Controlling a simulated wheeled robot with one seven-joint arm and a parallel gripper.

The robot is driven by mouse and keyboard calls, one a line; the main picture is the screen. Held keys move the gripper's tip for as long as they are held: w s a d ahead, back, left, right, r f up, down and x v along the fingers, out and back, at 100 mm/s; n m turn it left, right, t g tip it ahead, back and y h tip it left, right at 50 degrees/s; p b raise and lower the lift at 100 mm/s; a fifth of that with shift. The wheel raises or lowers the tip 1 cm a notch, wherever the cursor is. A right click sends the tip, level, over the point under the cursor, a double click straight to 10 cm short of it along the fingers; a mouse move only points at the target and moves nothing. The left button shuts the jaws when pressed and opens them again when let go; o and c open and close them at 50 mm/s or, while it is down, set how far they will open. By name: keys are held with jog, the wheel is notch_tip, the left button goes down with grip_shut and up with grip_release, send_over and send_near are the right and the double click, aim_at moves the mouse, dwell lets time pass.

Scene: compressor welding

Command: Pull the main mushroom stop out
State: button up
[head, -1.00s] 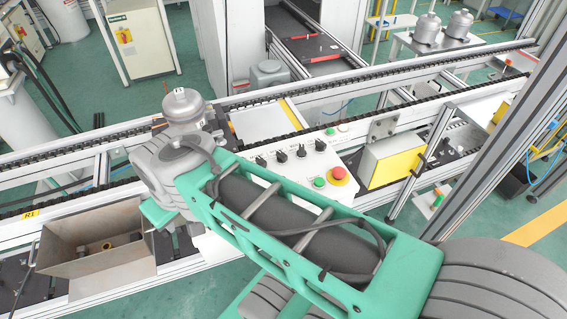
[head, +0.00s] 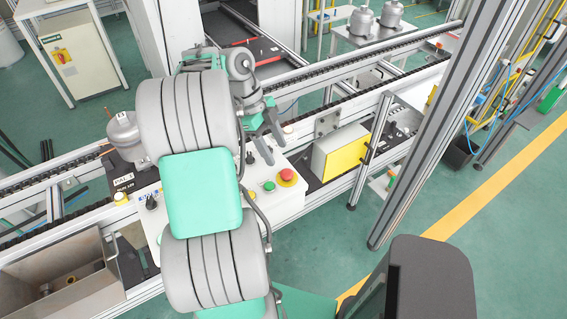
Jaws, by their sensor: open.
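The main mushroom stop (head: 287,175) is a red button on a yellow base at the right end of the white control panel (head: 290,201). It is in clear sight, but I cannot tell from here whether it is pressed in or out. My gripper (head: 276,151) is open and empty, above the back of the panel. Its grey fingers point down, behind and a little left of the stop, apart from it. My arm hides much of the panel's left and middle.
A yellow-fronted box (head: 345,150) stands just right of the panel. The conveyor rail (head: 345,110) runs behind. A grey compressor (head: 125,135) stands left of my arm, and an upright post (head: 430,130) at right.

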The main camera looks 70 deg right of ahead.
aim_at(285, 171)
jog(key=x, duration=0.7)
jog(key=shift+f, duration=0.3)
grip_shut()
